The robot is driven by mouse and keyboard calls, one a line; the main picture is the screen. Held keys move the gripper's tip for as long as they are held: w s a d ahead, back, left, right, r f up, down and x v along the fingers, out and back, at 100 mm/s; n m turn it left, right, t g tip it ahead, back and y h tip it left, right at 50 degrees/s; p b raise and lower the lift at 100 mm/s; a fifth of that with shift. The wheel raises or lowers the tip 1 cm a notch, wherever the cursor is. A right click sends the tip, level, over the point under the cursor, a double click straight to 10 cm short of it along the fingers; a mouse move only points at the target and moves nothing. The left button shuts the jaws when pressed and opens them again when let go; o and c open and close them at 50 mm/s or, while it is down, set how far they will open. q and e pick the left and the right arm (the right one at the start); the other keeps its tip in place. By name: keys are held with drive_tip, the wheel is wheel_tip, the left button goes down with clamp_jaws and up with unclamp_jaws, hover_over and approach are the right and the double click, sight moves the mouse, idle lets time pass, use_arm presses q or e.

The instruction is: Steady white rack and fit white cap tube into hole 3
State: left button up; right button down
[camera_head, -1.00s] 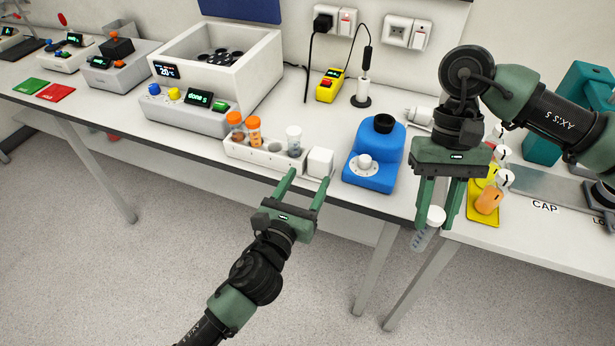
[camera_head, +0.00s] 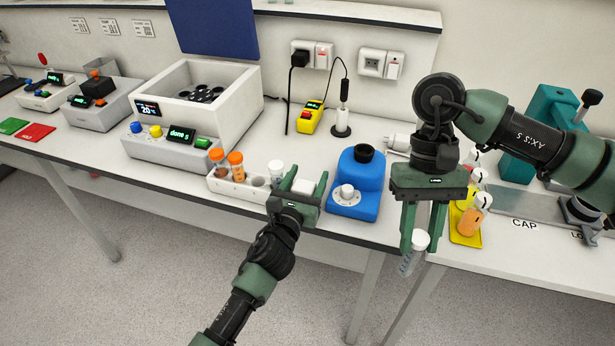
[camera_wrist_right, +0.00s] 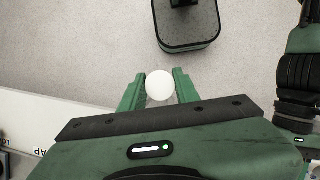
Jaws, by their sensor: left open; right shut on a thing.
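The white rack (camera_head: 236,190) stands near the table's front edge. It holds two orange-capped tubes (camera_head: 236,165) at its left and a white-capped tube (camera_head: 276,172) further right, with an open hole (camera_head: 259,181) between them. My left gripper (camera_head: 305,181) is open at the rack's right end, its fingers either side of the white end block (camera_head: 303,187); contact cannot be told. My right gripper (camera_head: 421,243) is shut on another white-capped tube (camera_head: 408,263), held tilted in front of the table edge. That tube's cap (camera_wrist_right: 160,85) shows between the fingers in the right wrist view.
A blue device (camera_head: 355,185) stands just right of the rack. Behind the rack is a grey-white machine (camera_head: 165,147) with a green display. A yellow tray (camera_head: 465,238) with capped tubes is right of my right gripper. Open floor lies in front of the table.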

use_arm(q)
clamp_jaws()
idle(0.3)
